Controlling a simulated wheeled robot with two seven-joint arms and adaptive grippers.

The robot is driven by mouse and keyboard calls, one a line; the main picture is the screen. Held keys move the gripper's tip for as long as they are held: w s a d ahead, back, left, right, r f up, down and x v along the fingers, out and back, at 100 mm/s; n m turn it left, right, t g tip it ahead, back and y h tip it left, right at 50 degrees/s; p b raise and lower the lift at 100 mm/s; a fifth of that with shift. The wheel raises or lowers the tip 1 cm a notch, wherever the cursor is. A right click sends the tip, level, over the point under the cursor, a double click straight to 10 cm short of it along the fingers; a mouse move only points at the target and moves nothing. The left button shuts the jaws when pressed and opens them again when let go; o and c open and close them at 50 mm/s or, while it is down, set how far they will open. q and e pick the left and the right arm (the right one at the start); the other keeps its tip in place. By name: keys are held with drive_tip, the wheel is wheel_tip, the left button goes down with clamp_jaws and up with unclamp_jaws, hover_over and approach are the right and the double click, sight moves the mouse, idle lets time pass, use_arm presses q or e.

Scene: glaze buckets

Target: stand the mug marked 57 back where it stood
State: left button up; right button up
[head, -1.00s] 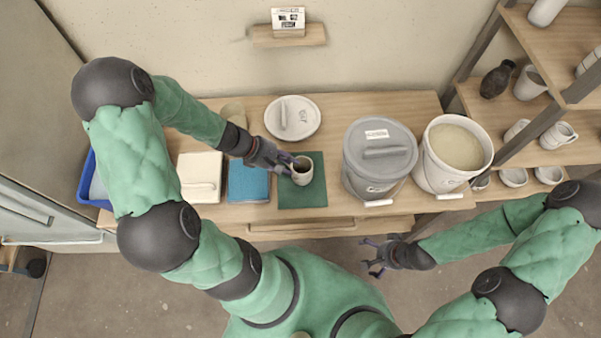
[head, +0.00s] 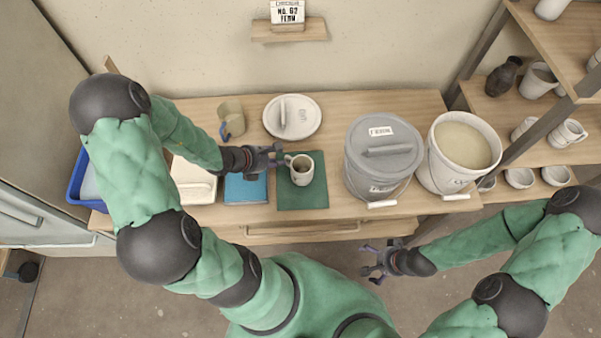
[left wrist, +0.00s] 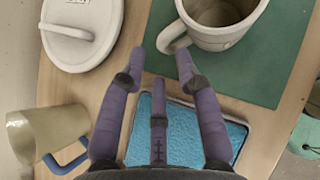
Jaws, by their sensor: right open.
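A pale mug (head: 301,170) with a dark inside stands upright on a dark green mat (head: 304,197). Its handle points left toward my left gripper. No number on it is readable. My left gripper (head: 277,157) is open and empty just left of the mug. In the left wrist view the mug (left wrist: 222,22) is at the top, and the spread fingers of my left gripper (left wrist: 160,65) lie short of its handle, with the right finger close to it. My right gripper (head: 370,262) is open and empty in front of the table edge.
A blue sponge tray (head: 246,188) lies left of the mat. Behind are a round lid (head: 292,117) and a beige jug (head: 232,118) with a blue handle. A lidded grey bucket (head: 381,155) and an open bucket (head: 459,152) stand right. A white box (head: 195,184) is far left.

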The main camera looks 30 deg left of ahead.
sight(286, 157)
use_arm(q)
drive_tip(key=b+x, duration=0.2)
drive_tip(key=x, duration=0.2)
drive_tip(key=shift+w+d+f, duration=0.1)
drive_tip(key=shift+f, duration=0.15)
drive_tip(key=shift+w+d+f+b, duration=0.15)
drive_tip(key=shift+w+f+b, duration=0.2)
drive_tip(key=shift+w+b, duration=0.1)
drive_tip(key=shift+r, duration=0.1)
clamp_jaws()
